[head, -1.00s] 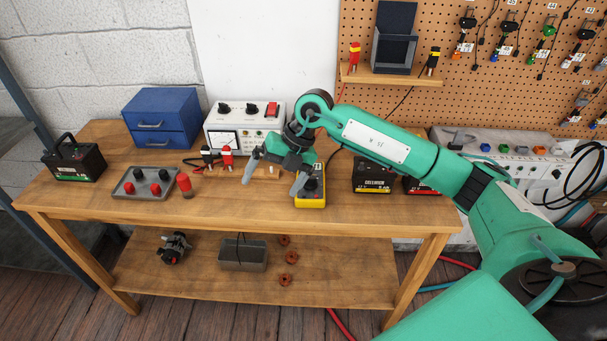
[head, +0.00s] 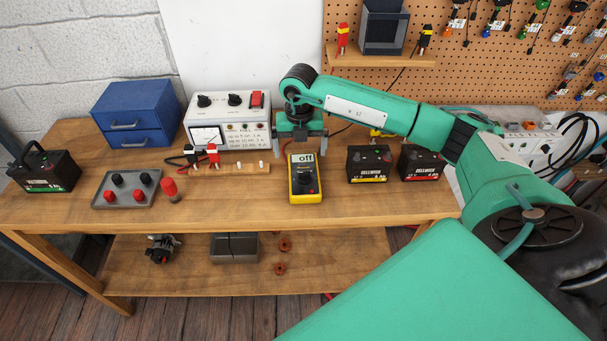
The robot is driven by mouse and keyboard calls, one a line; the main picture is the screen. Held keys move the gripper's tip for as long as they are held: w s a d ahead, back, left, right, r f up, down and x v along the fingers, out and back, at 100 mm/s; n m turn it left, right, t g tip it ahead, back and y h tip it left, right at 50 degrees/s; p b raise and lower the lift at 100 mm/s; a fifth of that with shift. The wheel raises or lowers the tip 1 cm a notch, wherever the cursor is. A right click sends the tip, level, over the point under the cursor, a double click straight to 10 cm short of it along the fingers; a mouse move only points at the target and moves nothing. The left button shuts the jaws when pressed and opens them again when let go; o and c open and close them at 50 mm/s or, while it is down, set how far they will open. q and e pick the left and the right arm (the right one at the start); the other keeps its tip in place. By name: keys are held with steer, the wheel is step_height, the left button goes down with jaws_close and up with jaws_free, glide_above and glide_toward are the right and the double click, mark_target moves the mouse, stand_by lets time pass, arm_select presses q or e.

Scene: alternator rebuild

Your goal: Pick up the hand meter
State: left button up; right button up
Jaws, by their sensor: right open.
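The hand meter (head: 305,184) is a yellow-edged device with a dark face, a round dial and a small screen reading "off". It lies on the workbench top, right of centre. My right gripper (head: 304,150) is open and empty, with its fingers pointing down just behind the meter's screen end. One finger shows on each side of the meter's far end; I cannot tell whether they touch it. My left gripper is out of view.
A white test box (head: 228,120) stands behind and left of the meter, with a wooden strip (head: 240,168) before it. Two batteries, one yellow-labelled (head: 368,164) and one red-labelled (head: 420,163), stand to the right. A grey tray (head: 104,187) lies left. The front bench strip is clear.

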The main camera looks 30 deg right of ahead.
mark_target(303, 163)
steer(key=shift+s+d+f+p, duration=0.1)
steer(key=shift+s+f+p, duration=0.05)
steer(key=shift+f+p, duration=0.2)
steer(key=shift+s+d+f+p, duration=0.1)
steer(key=shift+f+p, duration=0.15)
steer(key=shift+f, duration=0.2)
step_height(303, 163, down, 3)
steer(key=shift+d+r+p, duration=0.15)
steer(key=shift+p, duration=0.25)
steer(key=shift+f, duration=0.5)
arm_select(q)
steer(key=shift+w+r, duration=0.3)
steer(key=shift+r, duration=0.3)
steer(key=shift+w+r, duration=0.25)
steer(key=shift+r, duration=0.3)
arm_select(e)
steer(key=c, duration=1.1)
